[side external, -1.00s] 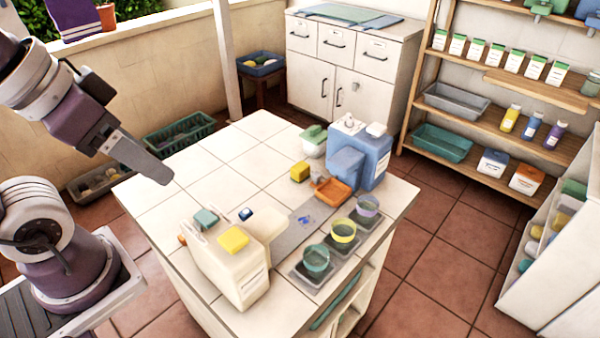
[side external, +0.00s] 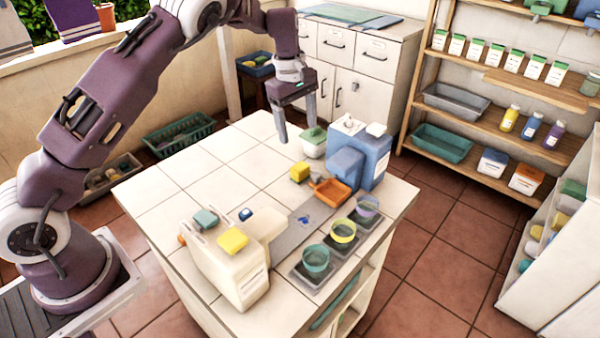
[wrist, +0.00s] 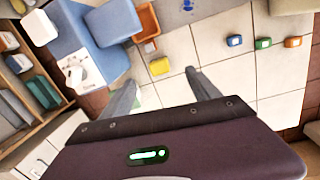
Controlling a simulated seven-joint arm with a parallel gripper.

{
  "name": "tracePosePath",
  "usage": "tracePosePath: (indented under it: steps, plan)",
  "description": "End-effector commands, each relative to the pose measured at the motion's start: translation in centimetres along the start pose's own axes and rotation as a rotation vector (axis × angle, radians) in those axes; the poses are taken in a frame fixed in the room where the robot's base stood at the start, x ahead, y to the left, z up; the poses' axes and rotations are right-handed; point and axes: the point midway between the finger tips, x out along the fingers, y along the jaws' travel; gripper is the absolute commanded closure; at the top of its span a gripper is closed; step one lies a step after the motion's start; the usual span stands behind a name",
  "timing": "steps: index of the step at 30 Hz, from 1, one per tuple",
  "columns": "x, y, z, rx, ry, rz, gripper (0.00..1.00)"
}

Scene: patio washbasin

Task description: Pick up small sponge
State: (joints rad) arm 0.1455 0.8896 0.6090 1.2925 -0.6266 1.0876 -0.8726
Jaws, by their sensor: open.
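Several small sponge-like blocks lie on the tiled counter (side external: 215,160); I cannot tell which is the small sponge. A yellow block (side external: 299,172) sits by the orange tray (side external: 330,191). A blue block (side external: 245,214), a teal-green one (side external: 206,218) and an orange one (side external: 182,239) are near the cream dispenser (side external: 245,280). My gripper (side external: 297,131) is open and empty above the counter's far end, by the green-lidded jar (side external: 313,142). In the wrist view the yellow block (wrist: 159,67) shows between and just beyond my fingertips; the blue (wrist: 234,41), green (wrist: 263,43) and orange (wrist: 293,41) blocks are right.
A blue dispenser (side external: 376,160) stands close to the right of the yellow block. Several cups, including a teal one (side external: 316,259), line the counter's right edge. Another yellow block (side external: 233,239) appears on or by the cream dispenser. The counter's left half is mostly clear.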

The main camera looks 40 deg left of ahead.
Motion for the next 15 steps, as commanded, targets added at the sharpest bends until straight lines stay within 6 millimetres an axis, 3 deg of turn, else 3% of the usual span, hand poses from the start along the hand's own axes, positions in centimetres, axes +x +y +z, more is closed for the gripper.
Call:
tracePosePath:
  steps: [1, 4, 15]
  plan:
    - [3.1, 0.6, -0.5, -0.034, 0.023, -0.031, 0.29]
    - [7.2, 1.3, -0.9, -0.089, 0.051, -0.065, 0.29]
    - [13.3, 1.0, -1.5, -0.115, 0.065, -0.082, 0.29]
